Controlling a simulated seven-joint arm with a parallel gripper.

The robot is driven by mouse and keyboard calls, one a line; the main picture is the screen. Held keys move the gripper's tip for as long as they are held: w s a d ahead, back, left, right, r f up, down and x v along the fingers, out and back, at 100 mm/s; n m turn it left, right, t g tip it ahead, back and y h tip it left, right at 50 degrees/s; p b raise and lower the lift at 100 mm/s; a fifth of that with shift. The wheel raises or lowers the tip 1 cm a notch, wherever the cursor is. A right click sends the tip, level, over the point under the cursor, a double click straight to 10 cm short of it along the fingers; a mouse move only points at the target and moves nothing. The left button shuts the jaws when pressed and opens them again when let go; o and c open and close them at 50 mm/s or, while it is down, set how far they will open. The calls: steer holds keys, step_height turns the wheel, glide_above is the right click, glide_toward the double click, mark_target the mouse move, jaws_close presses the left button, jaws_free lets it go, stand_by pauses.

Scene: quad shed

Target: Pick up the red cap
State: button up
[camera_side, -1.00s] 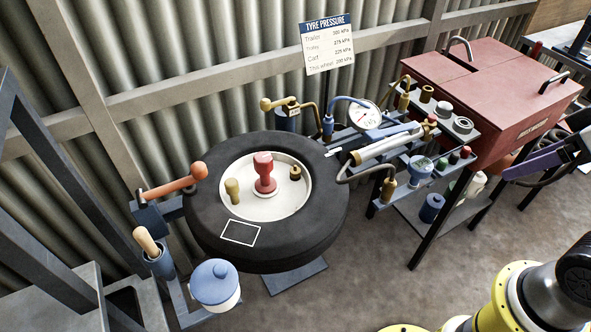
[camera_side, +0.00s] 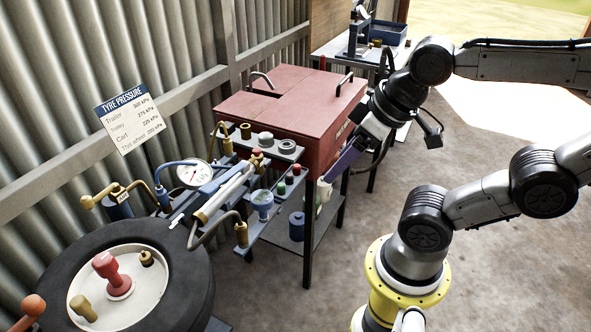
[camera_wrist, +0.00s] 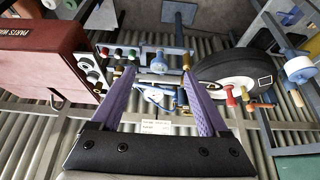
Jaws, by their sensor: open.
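In the wrist view, what looks like the red cap (camera_wrist: 105,50) lies left of my left finger. My gripper (camera_side: 338,168) has purple fingers and is beside the cabinet's right front corner, to the right of the cap and apart from it. In the wrist view my gripper (camera_wrist: 158,76) has its fingers wide apart with nothing held between them.
The red cabinet (camera_side: 290,112) stands behind the shelf. A pressure gauge (camera_side: 193,173), hoses and a pump crowd the space left of the caps. A tyre (camera_side: 185,262) with a larger red knob (camera_side: 108,268) lies at lower left. The floor at right is clear apart from my arm.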

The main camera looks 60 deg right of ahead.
steer(key=shift+c, duration=1.2)
